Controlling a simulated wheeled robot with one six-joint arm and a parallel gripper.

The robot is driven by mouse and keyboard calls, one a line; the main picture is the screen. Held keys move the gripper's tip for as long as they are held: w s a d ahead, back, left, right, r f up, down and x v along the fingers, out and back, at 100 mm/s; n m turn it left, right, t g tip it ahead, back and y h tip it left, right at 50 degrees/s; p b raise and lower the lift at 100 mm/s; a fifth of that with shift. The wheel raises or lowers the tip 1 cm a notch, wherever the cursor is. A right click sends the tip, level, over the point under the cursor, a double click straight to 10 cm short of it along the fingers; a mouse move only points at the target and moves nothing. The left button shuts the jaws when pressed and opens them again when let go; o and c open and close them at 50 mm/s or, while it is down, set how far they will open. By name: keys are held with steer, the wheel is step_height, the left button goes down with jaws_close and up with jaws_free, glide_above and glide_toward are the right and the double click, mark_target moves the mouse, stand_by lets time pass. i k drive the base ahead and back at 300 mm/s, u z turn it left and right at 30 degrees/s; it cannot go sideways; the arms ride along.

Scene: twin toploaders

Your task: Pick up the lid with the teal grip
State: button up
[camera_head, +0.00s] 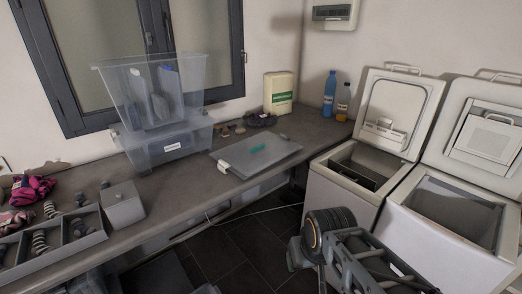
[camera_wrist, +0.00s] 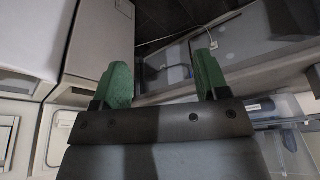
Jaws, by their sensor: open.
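The lid (camera_head: 252,162) is a flat grey panel lying on the worktop in the head view, left of the two white machines. In the head view my arm is at the lower right, in front of the machines and apart from the lid. I cannot identify the lid for certain in the wrist view.
Stacked clear bins (camera_head: 168,150) stand left of the lid. A grey box (camera_head: 122,206) and a divided tray (camera_head: 78,240) with socks are further left. A green-and-white carton (camera_head: 280,92) and a blue bottle (camera_head: 329,92) stand behind. Two toploaders (camera_head: 345,205) with raised lids stand right.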

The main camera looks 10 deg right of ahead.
mark_target(247, 158)
steer(key=u, duration=0.05)
steer(key=k, duration=1.05)
steer(key=z, duration=0.9)
steer(key=i, duration=1.75)
steer(key=u, duration=1.2)
steer(key=i, duration=0.65)
steer(key=u, duration=0.65)
